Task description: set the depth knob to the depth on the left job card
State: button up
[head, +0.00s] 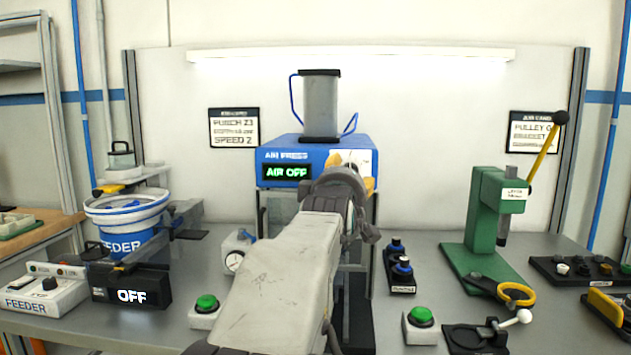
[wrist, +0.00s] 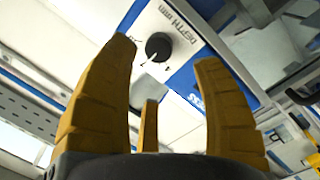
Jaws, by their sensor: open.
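The depth knob (wrist: 158,46) is a round black knob on a white panel marked DEPTH mm, seen in the wrist view; a white mark shows at its lower-left edge. My gripper (wrist: 165,55) is open, its yellow fingers to either side of the knob in the picture; I cannot tell how far off it is, and no contact shows.
Green buttons (head: 206,303) and (head: 420,317) stand either side of my arm. A feeder bowl (head: 127,225) is at left, a green lever press (head: 487,220) at right. A blue-capped black control (head: 399,268) stands right of the press.

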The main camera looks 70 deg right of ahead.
jog(key=shift+p+x, duration=0.3)
jog(key=shift+x, duration=3.2)
jog(key=shift+o, duration=0.3)
jog(key=shift+s, duration=0.1)
jog(key=c, duration=1.3)
jog(key=shift+o, duration=0.2)
jog(key=shift+m+b, duration=0.3)
jog(key=shift+b, duration=0.1)
grip_shut()
jog(key=shift+m+b, duration=0.4)
jog(key=shift+m, duration=0.2)
grip_release()
jog(key=shift+r+m+y, duration=0.15)
jog(key=shift+m+y, duration=0.15)
jog(key=shift+m, duration=1.7)
jog(key=shift+r, duration=0.1)
